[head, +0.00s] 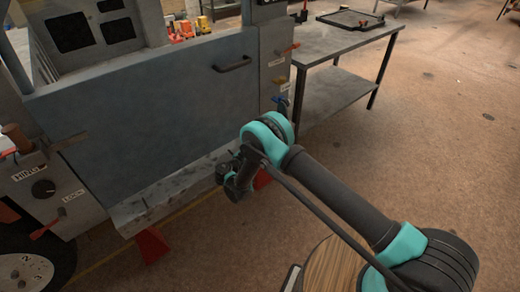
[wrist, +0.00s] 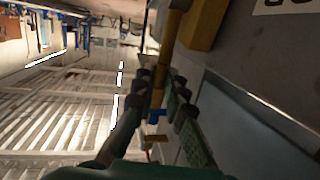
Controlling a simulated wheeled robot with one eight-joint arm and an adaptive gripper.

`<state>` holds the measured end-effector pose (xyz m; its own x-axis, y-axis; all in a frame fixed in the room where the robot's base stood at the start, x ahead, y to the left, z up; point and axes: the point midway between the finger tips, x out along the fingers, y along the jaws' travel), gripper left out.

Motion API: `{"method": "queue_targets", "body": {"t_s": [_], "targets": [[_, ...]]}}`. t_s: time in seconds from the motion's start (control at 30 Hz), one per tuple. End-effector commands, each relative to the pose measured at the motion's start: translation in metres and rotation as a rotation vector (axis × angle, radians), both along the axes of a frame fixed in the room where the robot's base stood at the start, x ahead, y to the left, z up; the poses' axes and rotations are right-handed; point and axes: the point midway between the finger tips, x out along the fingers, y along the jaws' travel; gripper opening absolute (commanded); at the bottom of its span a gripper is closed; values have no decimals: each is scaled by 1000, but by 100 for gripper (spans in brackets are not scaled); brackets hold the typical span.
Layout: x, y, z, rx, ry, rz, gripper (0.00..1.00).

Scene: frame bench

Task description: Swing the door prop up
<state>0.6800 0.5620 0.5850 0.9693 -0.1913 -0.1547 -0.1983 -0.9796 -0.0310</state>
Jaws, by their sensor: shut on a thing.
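In the wrist view my gripper (wrist: 160,88) has its fingers on both sides of a yellow-brown bar, which looks like the door prop (wrist: 173,35). The bar runs up from between the fingertips, beside a yellow block (wrist: 203,22). In the head view my gripper (head: 232,178) is at the lower right of the blue-grey door panel (head: 140,105), in front of the ledge below it. The wrist and arm hide the held part there. The panel has a dark handle (head: 232,65) near its upper right.
A grey metal table (head: 335,45) stands behind on the right. A blue lever (head: 281,100) and an orange-red lever (head: 290,49) stick out right of the panel. A black knob (head: 43,188) and a wheel (head: 25,272) are at left. The floor at right is clear.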

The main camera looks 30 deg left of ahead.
Motion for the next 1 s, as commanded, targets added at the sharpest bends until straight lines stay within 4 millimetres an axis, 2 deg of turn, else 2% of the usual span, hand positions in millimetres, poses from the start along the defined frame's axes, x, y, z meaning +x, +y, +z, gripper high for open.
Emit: {"method": "queue_targets", "body": {"t_s": [0.2,0.23,0.3,0.63,0.77,1.0], "targets": [[-2,1,0,0,1,2,0],[-2,1,0,0,1,3,15],[-2,1,0,0,1,3,20],[-5,2,0,0,1,3,20],[-19,5,3,0,1,4,20],[-67,15,10,-1,1,5,20]]}}
